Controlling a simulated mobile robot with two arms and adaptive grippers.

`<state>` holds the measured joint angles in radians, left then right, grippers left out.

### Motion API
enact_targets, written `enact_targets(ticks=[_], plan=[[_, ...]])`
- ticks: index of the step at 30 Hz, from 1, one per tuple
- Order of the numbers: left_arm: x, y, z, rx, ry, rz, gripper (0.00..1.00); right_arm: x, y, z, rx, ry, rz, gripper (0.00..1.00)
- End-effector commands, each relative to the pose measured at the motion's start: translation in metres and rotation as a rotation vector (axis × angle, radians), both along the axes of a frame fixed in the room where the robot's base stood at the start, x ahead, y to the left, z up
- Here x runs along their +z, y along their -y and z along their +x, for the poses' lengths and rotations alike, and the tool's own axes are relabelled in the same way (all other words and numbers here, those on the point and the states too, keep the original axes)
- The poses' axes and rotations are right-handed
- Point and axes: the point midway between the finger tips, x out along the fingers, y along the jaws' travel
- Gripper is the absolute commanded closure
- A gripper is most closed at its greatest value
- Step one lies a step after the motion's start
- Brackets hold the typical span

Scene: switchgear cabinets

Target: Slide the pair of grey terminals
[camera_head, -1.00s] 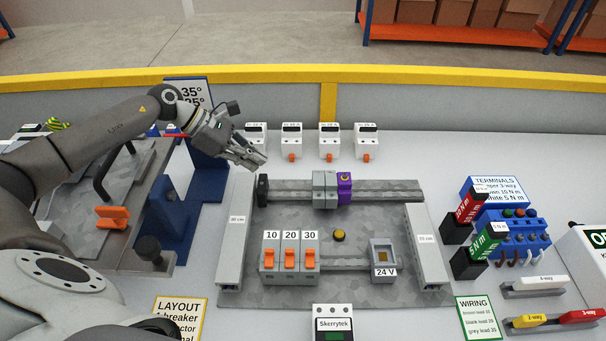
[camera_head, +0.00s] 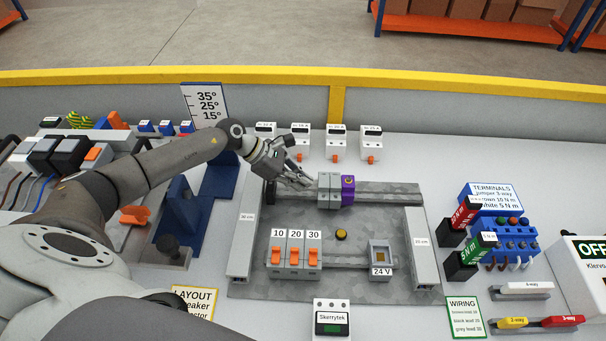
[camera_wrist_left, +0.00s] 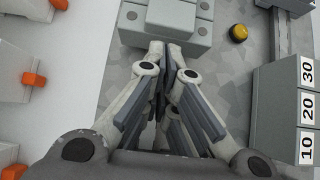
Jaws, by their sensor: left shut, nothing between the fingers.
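The pair of grey terminals (camera_head: 328,189) sits side by side on the upper rail (camera_head: 385,192) of the mounting plate. A purple block (camera_head: 348,189) stands against their right side. My left gripper (camera_head: 306,182) is shut and empty, its tips just left of the terminals at the rail. In the left wrist view the shut fingers (camera_wrist_left: 160,75) point at the near face of the grey terminals (camera_wrist_left: 172,22); I cannot tell whether they touch. My right gripper is not in view.
A black end stop (camera_head: 270,192) is at the rail's left end, below my left gripper. Breakers marked 10, 20, 30 (camera_head: 296,255) and a 24 V block (camera_head: 381,258) are on the lower rail. White breakers (camera_head: 335,143) stand behind. The upper rail is free right of the purple block.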

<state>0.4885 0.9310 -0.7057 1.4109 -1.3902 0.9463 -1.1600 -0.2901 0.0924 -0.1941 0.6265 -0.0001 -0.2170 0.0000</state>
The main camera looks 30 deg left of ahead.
Motion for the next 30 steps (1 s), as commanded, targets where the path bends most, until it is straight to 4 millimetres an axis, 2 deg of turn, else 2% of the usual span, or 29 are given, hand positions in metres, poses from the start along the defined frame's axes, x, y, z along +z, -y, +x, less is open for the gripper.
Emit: enact_targets(ticks=[3,15,24,30], plan=[[0.001,0.006,0.003,0.000,0.000,0.000,1.00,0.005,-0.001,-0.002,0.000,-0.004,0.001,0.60],[-0.001,0.009,0.004,-0.001,0.001,-0.001,1.00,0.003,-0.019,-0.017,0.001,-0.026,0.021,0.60],[-0.001,0.048,0.023,-0.003,0.003,-0.003,1.00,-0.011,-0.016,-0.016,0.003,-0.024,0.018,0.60],[0.000,0.050,0.024,-0.001,0.000,-0.002,1.00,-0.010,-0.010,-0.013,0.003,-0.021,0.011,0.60]])
